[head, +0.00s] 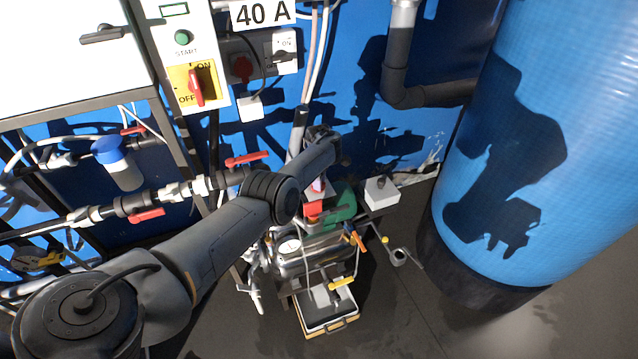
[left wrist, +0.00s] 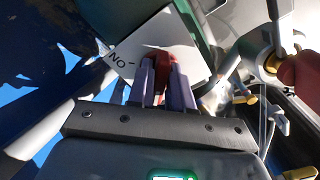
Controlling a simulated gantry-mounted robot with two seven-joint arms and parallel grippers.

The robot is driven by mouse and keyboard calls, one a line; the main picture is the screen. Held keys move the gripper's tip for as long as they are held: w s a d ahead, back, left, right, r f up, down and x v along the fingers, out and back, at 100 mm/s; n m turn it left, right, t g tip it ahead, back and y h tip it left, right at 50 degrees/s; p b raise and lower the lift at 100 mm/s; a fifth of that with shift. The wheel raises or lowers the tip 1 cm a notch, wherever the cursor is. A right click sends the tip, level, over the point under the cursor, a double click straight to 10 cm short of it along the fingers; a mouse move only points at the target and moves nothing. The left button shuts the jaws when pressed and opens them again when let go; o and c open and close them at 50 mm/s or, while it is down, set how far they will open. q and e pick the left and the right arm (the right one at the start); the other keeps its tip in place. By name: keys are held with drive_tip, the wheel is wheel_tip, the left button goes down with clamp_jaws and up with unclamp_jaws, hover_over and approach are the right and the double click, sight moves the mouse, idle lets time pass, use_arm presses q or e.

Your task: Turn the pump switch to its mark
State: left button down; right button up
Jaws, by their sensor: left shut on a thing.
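The pump switch has a red knob (left wrist: 157,62) on a white plate (left wrist: 150,35), seen in the left wrist view. The plate carries the letters "ON", upside down in this view, with a short dark line beside them. My left gripper (left wrist: 157,88) is shut on the red knob, with a finger on each side. The fingers hide part of the knob, and its exact angle to the line is hard to tell. In the head view my left gripper (head: 319,185) is small and partly hidden by my arm, above the green pump motor (head: 343,205).
A red rotary switch (head: 195,88) on a yellow plate is on the panel at upper left. Red-handled valves (head: 146,215) line the pipes. A large blue tank (head: 550,150) stands at right. A small tray (head: 330,326) lies below the pump. The floor at lower right is clear.

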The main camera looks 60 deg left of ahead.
idle(0.3)
use_arm(q)
drive_tip(key=c, duration=1.1)
unclamp_jaws()
wheel_tip(320, 180, up, 11)
drive_tip(key=p, duration=0.6)
drive_tip(key=shift+f, duration=0.15)
